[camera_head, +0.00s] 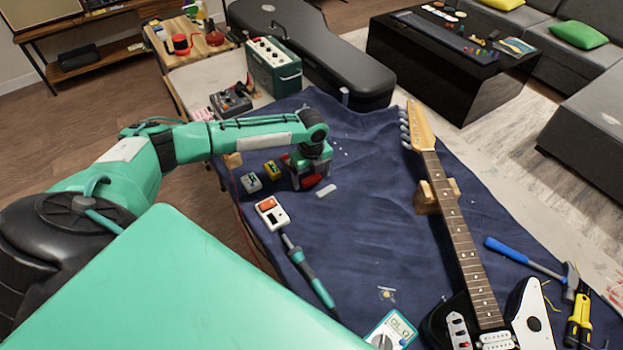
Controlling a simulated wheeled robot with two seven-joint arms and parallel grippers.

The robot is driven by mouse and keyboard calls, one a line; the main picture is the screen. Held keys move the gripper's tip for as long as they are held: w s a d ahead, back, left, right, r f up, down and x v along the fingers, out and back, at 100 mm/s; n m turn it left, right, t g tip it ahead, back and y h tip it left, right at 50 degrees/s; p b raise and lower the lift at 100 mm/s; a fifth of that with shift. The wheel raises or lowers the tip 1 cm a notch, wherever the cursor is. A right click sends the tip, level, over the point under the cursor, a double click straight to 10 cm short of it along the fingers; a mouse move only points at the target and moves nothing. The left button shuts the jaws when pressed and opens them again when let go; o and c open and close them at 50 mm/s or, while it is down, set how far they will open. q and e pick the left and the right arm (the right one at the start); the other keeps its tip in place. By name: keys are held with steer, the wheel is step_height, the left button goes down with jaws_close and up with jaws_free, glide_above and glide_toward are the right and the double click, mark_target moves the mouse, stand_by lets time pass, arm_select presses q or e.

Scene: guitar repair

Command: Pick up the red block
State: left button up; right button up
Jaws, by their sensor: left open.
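The red block (311,181) sits on the dark blue cloth (365,235), in the middle of the view and left of the guitar. My left arm reaches in from the left, and my left gripper (309,176) points down right above and around the block. Its jaws are open. The gripper hides the back and upper part of the block, so I cannot tell whether the fingers touch it. My right gripper is not in view.
A yellow pedal (271,170) and a grey pedal (251,182) stand close to the gripper's left. A small white piece (326,191) lies just right. A soldering iron (312,275), white-red device (271,213) and electric guitar (452,205) lie nearby. Cloth between them is clear.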

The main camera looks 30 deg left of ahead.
mark_target(312, 178)
arm_select(q)
steer(key=shift+c, duration=0.4)
steer(key=c, duration=1)
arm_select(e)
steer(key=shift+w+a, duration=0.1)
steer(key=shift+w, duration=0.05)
arm_select(q)
step_height(312, 178, up, 20)
steer(key=shift+b, duration=0.85)
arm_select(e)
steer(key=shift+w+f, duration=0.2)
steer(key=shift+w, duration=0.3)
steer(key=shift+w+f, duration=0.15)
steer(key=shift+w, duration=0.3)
